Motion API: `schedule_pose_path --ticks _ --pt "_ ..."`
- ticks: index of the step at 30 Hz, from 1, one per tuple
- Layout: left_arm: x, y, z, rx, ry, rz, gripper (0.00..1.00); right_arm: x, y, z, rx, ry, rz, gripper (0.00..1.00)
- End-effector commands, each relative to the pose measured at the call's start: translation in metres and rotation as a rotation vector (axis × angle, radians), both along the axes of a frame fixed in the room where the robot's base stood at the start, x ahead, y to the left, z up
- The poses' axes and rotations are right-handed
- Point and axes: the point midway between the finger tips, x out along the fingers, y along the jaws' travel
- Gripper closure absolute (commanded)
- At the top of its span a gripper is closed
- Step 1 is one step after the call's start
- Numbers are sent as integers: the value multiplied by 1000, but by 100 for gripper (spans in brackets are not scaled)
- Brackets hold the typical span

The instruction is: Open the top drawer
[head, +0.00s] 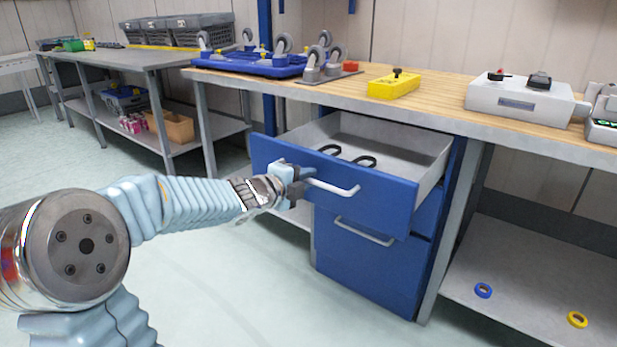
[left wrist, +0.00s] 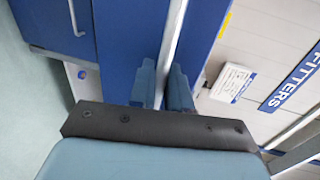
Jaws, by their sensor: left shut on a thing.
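The blue top drawer (head: 385,194) of the cabinet under the wooden workbench is pulled out, and its grey inside shows with dark ring-like items in it. Its silver bar handle (head: 335,187) runs across the front. My left gripper (head: 299,184) is shut on the left part of this handle. In the left wrist view the two fingers (left wrist: 162,88) close on both sides of the bar handle (left wrist: 173,35), with the blue drawer front behind. The lower blue drawer (head: 362,262) is shut. My right gripper is not in view.
On the bench (head: 440,95) stand a blue tray with casters (head: 255,62), a yellow box (head: 394,85) and a grey box (head: 520,97). A blue tape roll (head: 483,290) and a yellow one (head: 577,319) lie on the lower shelf. The floor before the cabinet is clear.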

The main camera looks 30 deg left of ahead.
Motion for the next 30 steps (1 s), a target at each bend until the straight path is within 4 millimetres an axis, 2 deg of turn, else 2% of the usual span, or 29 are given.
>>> schedule_pose_path --ticks 8,9,11,20,25,30 --pt "0 0 -1 0 2 -1 100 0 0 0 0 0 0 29" --pt "0 0 -1 0 2 -1 80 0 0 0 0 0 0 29" --pt "0 0 -1 0 2 -1 71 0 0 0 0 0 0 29" --pt "-1 0 0 0 1 0 71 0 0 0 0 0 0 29" --pt "-20 2 6 1 -1 2 71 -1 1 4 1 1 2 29" --pt "-60 5 16 1 -2 3 71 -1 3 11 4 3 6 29"
